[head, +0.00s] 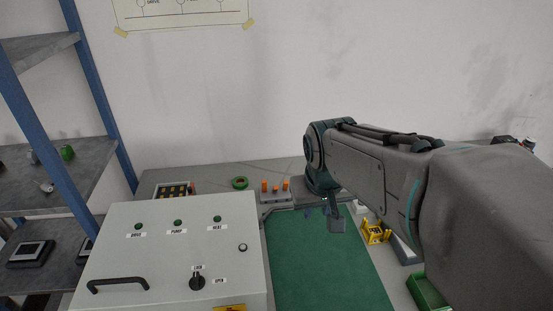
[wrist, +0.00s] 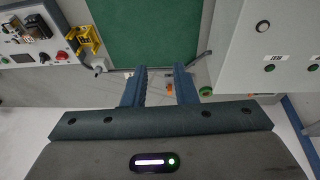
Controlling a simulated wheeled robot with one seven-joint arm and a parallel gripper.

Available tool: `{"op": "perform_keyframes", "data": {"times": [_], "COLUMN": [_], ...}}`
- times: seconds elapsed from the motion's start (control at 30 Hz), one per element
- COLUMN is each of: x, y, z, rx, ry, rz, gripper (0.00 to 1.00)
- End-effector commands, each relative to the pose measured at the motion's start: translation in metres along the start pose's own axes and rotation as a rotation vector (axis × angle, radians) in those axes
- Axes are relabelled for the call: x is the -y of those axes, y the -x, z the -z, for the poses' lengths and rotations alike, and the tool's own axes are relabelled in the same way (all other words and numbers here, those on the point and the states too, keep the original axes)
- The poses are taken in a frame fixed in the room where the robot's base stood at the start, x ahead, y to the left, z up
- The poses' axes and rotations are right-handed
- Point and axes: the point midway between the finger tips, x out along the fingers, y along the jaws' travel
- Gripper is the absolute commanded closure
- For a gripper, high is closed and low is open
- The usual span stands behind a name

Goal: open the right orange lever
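Three small orange levers stand in a row on a grey base at the back of the bench in the head view. The right orange lever (head: 286,184) is the nearest of them to my arm. My gripper (head: 325,216) hangs to the right of the levers, over the back part of the green mat, partly hidden by my arm. In the wrist view my gripper (wrist: 161,72) has its two fingers apart with nothing between them. A bit of orange lever (wrist: 170,90) shows beyond the fingers, near the right one; which lever it is I cannot tell.
A grey control box (head: 170,250) with a black handle and knob stands at the front left. A green ring (head: 240,183) lies left of the levers. A yellow holder (head: 375,232) stands right of the green mat (head: 320,270), which is clear. A wall closes the back.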

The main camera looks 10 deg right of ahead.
Motion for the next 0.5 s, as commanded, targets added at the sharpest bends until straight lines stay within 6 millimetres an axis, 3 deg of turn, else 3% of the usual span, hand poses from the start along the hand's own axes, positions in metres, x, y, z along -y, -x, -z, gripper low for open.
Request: {"op": "perform_keyframes", "data": {"times": [0.03,0.2,0.5], "x": [-0.001,0.002,0.006], "y": [-0.009,-0.035,-0.101], "z": [0.021,0.089,0.19], "rx": [0.001,-0.02,-0.064], "ry": [0.003,0.012,0.003], "rz": [-0.008,-0.018,0.016], "gripper": [0.75,0.75,0.75]}}
